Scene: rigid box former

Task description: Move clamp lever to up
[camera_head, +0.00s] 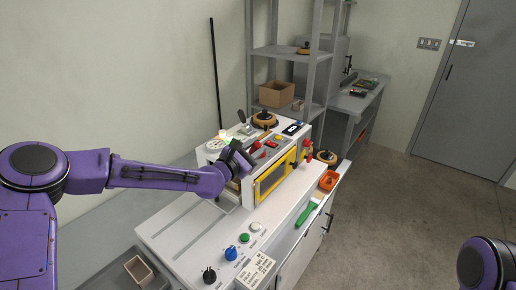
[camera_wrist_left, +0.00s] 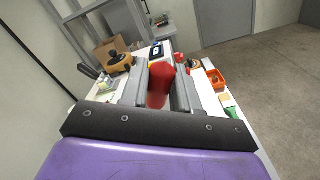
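The white machine (camera_head: 190,228) with a yellow-framed front window (camera_head: 272,178) stands in the middle of the head view. My left gripper (camera_head: 242,157) is at its upper left part, its fingers pointing toward the red parts on top. In the left wrist view a red handle (camera_wrist_left: 159,86), which looks like the clamp lever, lies between the two grey fingers of my left gripper (camera_wrist_left: 160,68). No clear gap shows on either side, but whether the fingers press on it cannot be told. The lever's base and its angle are hidden. My right gripper is out of view.
An orange bin (camera_head: 328,181) and a green-handled tool (camera_head: 306,214) lie at the machine's right edge. Blue, black and white knobs (camera_head: 231,253) sit at the near end. A grey shelf (camera_head: 278,53) with a cardboard box (camera_head: 276,94) stands behind. Open floor lies to the right.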

